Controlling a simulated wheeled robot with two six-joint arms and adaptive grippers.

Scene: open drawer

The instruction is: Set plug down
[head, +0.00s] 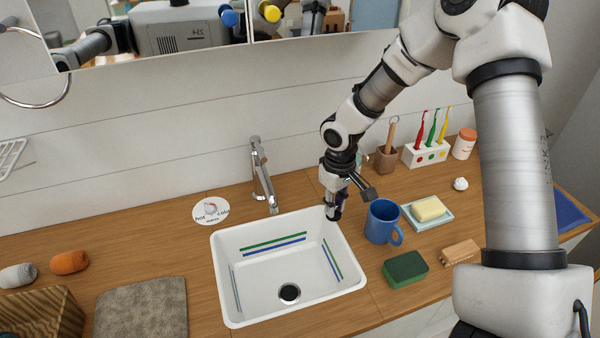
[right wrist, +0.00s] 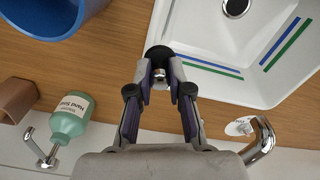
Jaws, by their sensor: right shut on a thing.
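The plug (right wrist: 158,54) is a black disc with a small metal knob. My right gripper (right wrist: 160,80) is shut on the knob, and the disc shows just beyond the fingertips. In the head view my right gripper (head: 334,208) points down over the back right corner of the white sink (head: 225,262); the plug is hard to make out there. The sink's dark drain hole (head: 289,293) lies nearer the front, apart from the plug, and shows at the top of the right wrist view (right wrist: 236,5). My left gripper is not in view.
A blue mug (head: 381,222) stands just right of the sink. A green sponge (head: 405,269), soap dish (head: 446,217) and brush (head: 460,252) lie farther right. The tap (head: 263,175) rises behind the sink. A green soap bottle (right wrist: 70,118) stands near my right gripper.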

